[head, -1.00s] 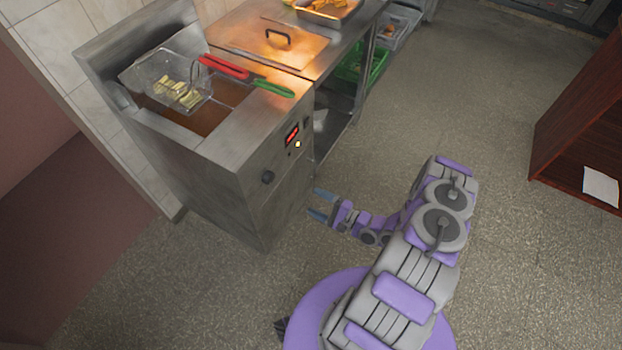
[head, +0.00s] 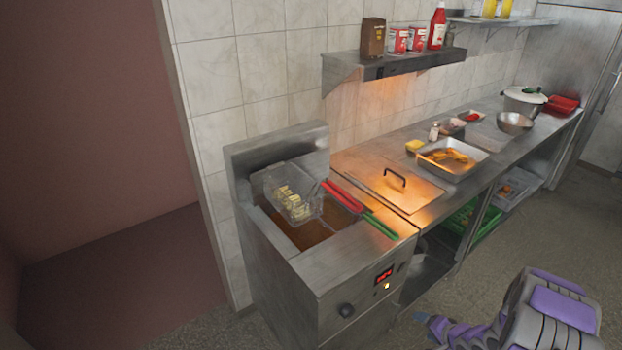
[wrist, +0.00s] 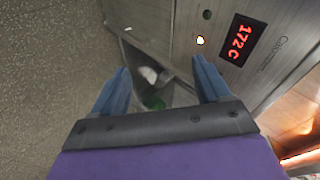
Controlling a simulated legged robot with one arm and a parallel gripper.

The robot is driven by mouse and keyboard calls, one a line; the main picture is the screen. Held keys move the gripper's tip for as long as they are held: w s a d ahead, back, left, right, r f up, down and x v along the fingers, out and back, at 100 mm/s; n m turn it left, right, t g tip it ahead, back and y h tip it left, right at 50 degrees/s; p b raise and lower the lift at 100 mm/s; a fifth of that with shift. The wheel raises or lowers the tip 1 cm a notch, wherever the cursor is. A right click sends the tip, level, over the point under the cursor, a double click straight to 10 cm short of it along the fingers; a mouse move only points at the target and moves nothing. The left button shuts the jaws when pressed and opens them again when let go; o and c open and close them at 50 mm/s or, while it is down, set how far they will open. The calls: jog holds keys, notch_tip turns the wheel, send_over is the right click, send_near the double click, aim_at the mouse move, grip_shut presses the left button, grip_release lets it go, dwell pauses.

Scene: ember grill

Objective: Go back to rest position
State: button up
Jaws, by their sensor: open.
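My gripper (wrist: 160,90) is open and empty in the wrist view, its two blue fingers spread apart. In the head view my gripper (head: 432,325) shows low, in front of the fryer (head: 330,282) and partly cut by the frame's lower edge. The fryer's front panel, with a red display (wrist: 243,40) reading 172 C, is close beyond the fingers in the wrist view. A wire basket (head: 290,190) with pale fries hangs at the fryer's top, tilted. Its red handle (head: 340,196) and a green handle (head: 381,225) point right.
A steel counter (head: 440,200) runs right from the fryer, with a lidded section and a tray (head: 480,160) of fried food. A wall shelf (head: 390,66) holds cans and bottles. A green crate (head: 470,218) sits below the counter. The floor (head: 590,225) to the right is clear.

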notch_tip(320, 180, up, 8)
jog(key=w+d+f+n+g+h, duration=0.1)
jog(key=d+n+h, duration=0.1)
jog(key=d+h, duration=0.1)
jog(key=s+a+r+n+g+h, duration=0.15)
jog(key=s+r, duration=0.25)
jog(key=r, duration=0.5)
jog(key=s+a+r+g+h, duration=0.2)
jog(key=s+r, duration=0.1)
jog(key=r, duration=0.5)
jog(key=s+a+r+n+g+y, duration=0.1)
jog(key=s+a+r+n+g, duration=0.1)
jog(key=s+a+r, duration=0.2)
jog(key=s+a+r+n+g+y, duration=0.1)
jog(key=s+a+r, duration=0.3)
jog(key=s+a, duration=0.6)
jog(key=s+a+r+n+g+y, duration=0.1)
jog(key=s+a, duration=0.6)
jog(key=s, duration=0.9)
notch_tip(320, 180, up, 4)
jog(key=shift+a+f+n+g, duration=0.1)
jog(key=shift+a+n+g, duration=0.25)
jog(key=shift+n+g, duration=0.55)
